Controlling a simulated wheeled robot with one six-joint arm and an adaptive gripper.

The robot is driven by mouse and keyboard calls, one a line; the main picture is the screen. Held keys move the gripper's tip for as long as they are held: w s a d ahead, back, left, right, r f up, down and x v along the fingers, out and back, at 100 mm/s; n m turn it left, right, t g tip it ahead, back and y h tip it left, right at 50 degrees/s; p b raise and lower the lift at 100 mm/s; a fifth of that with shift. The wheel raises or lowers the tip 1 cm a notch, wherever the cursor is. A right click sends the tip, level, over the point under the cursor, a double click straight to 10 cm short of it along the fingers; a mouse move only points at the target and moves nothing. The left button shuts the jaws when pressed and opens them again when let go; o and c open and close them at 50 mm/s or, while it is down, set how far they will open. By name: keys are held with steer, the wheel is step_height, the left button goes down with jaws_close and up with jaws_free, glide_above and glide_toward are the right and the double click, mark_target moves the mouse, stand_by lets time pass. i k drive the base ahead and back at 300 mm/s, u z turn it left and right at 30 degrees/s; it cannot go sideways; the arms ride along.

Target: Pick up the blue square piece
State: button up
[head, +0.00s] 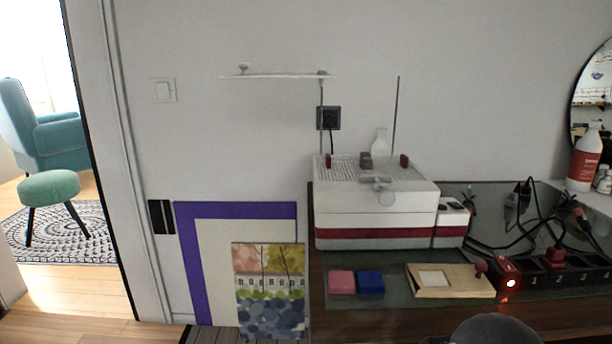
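The blue square piece (370,282) lies flat on the dark table top, near its front left. A pink square piece (341,283) of similar size lies close to its left side. My gripper's fingers do not show in the head view. A dark rounded shape at the bottom edge, right of the middle, may be part of my arm, and it stands apart from the blue piece.
A white machine with a red band (375,215) stands behind the pieces. A wooden frame (450,281) lies to their right, then a power strip (555,277) with a lit red light and cables. Framed pictures (270,292) lean left of the table.

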mark_target(368, 282)
steer(key=z, duration=0.7)
steer(key=k, duration=0.35)
steer(key=u, duration=0.15)
